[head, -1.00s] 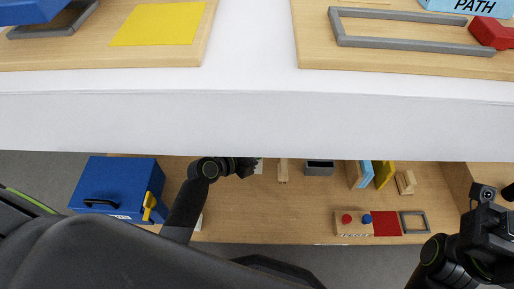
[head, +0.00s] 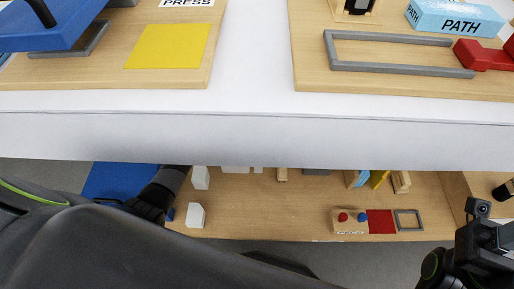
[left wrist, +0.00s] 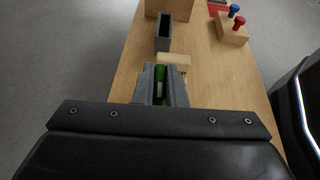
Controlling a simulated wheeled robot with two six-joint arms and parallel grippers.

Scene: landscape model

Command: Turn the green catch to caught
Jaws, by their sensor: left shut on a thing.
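In the left wrist view my left gripper (left wrist: 160,88) is shut, with a green piece, the green catch (left wrist: 160,82), showing between its grey fingers. Most of the catch is hidden by the fingers. In the head view my left arm reaches down at the lower left beside the blue box (head: 108,180), and its fingertips are hidden there. The catch does not show in the head view. My right wrist (head: 485,235) is at the lower right edge, and its fingers cannot be made out.
The white tabletop edge (head: 260,140) overhangs the shelf.

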